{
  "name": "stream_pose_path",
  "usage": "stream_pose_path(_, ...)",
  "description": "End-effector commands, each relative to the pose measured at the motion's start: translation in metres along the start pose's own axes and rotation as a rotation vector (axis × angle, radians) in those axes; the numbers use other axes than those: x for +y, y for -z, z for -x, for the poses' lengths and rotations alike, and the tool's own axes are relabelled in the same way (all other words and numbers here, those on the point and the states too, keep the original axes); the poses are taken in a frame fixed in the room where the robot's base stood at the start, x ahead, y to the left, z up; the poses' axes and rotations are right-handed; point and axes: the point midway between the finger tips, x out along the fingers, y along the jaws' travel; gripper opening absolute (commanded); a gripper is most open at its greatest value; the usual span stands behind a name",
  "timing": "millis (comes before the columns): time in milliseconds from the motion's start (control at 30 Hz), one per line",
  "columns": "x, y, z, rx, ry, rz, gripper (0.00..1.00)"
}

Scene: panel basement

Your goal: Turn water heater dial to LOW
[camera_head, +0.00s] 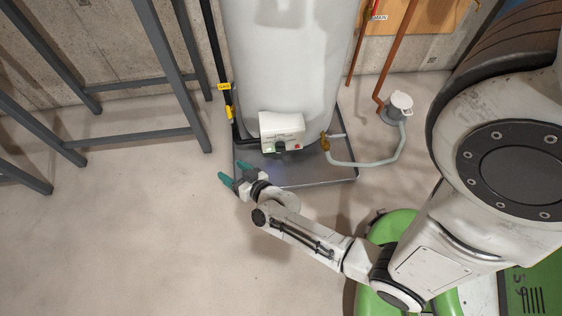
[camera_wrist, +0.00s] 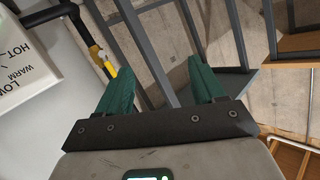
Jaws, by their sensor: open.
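The white water heater (camera_head: 285,60) stands upright on a grey drain pan. Its white control box (camera_head: 282,125) is low on the front, with a small green light and a dark part below that may be the dial (camera_head: 281,147). In the wrist view the control box (camera_wrist: 22,62) is at the left edge, with HOT, WARM and LOW lettering upside down; no dial shows there. My gripper (camera_head: 232,171) has teal fingers spread apart and empty, left of and below the box, over the pan's left edge. In the wrist view the fingers (camera_wrist: 160,78) point past the box.
A black gas pipe (camera_head: 222,75) with yellow tags runs down the heater's left side. A grey metal frame (camera_head: 165,75) stands further left. A brass valve (camera_head: 325,142) with a pale hose is at the pan's right, near a white pump (camera_head: 400,103). Floor at left front is clear.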

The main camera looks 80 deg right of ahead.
Motion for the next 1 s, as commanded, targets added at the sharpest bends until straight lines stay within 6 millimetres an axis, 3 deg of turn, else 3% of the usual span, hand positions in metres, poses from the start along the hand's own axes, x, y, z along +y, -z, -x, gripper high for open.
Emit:
stream_pose_path(33,0.03,-0.032,-0.005,0.057,-0.08,-0.016,0.68)
stream_pose_path(200,0.109,-0.073,0.01,0.24,-0.358,-0.029,0.68)
stream_pose_path(333,0.15,-0.094,0.031,0.328,-0.529,-0.017,0.68)
stream_pose_path(500,0.174,-0.106,0.049,0.381,-0.647,0.001,0.68)
stream_pose_path(600,0.18,-0.105,0.049,0.391,-0.666,0.004,0.68)
stream_pose_path(1000,0.219,-0.083,0.002,0.393,-0.666,0.003,0.68)
